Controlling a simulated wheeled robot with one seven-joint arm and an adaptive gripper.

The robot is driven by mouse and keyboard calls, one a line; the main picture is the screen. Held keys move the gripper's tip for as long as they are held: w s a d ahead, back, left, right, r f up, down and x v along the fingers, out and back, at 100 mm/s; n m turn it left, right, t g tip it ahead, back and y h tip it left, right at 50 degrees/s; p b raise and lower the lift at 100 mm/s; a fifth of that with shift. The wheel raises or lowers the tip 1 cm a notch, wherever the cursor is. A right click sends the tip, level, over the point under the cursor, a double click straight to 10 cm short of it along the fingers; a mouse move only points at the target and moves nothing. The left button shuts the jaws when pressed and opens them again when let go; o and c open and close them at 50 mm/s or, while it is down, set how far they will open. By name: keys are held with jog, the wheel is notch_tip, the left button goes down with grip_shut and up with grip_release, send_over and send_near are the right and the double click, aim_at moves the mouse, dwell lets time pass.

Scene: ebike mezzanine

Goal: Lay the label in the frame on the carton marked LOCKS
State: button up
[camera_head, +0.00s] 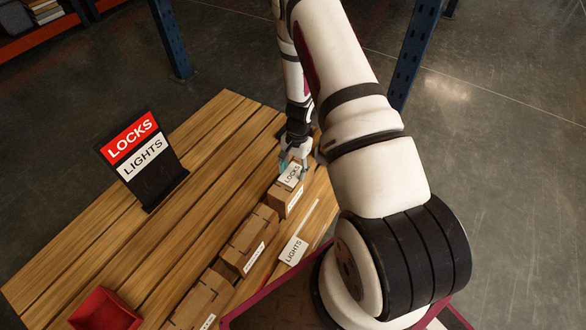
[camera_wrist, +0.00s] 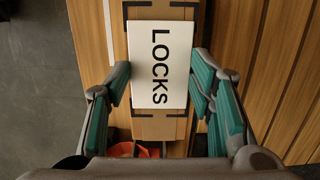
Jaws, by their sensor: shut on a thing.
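A white label (camera_wrist: 160,65) printed LOCKS is held between the teal fingers of my gripper (camera_wrist: 160,85) in the wrist view. Below it is a brown carton (camera_wrist: 160,127) whose top has a frame of black corner marks. The label appears inside these marks from above, a little short of the upper ones; I cannot tell whether it touches the carton. In the head view my gripper (camera_head: 294,160) is over the far end carton (camera_head: 280,200), with the label (camera_head: 291,175) at its top. The small tag on that carton's side is too small to read.
A second label (camera_head: 292,250) reading LIGHTS lies near the table's edge. More cartons (camera_head: 246,240) stand in a row towards the front. A stand (camera_head: 140,152) shows LOCKS on red above LIGHTS on white. A red bin (camera_head: 104,311) is at the front left. The wooden table's middle is clear.

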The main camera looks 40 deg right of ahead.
jog(key=o, duration=0.8)
jog(key=shift+r, duration=0.1)
jog(key=shift+r+p, duration=2.35)
jog(key=shift+r, duration=1.1)
